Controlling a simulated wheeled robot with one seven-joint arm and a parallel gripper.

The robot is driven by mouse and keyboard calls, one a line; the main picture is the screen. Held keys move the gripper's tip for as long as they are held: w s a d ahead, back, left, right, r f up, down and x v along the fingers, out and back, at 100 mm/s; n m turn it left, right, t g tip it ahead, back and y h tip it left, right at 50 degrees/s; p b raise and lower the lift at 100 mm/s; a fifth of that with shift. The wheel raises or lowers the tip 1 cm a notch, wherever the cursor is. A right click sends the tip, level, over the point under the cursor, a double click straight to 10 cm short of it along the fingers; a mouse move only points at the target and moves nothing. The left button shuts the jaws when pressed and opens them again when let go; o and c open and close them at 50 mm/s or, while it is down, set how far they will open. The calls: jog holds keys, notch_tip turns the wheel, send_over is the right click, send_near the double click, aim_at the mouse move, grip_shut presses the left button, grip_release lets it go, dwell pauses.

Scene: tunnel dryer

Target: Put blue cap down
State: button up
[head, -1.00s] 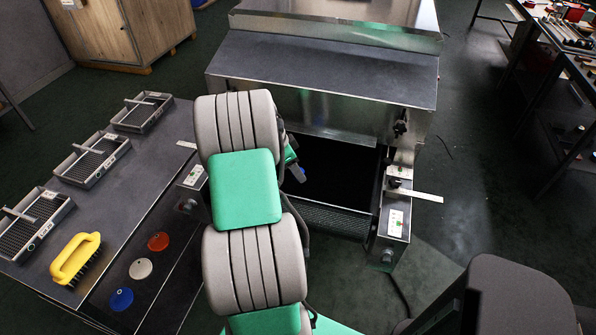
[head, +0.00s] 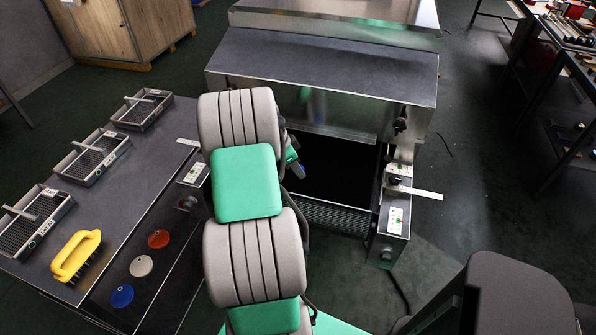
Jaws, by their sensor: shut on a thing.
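My gripper (head: 296,162) is mostly hidden behind my own arm, over the near opening of the tunnel dryer (head: 335,165). A small dark blue piece (head: 300,171) shows just past the arm at the gripper's end. It looks like part of the blue cap in the shut jaws, but the fingers and its full shape are hidden. It appears apart from the dark surface in the opening; its height cannot be told. A flat blue disc (head: 122,295) lies on the left table.
The left table (head: 150,185) holds several grey trays (head: 93,158), a yellow brush (head: 76,256), a white disc (head: 141,266) and a red disc (head: 158,239). The metal hood (head: 320,75) stands behind the opening. A side ledge with controls (head: 395,220) borders it on the right.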

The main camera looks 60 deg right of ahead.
grip_shut()
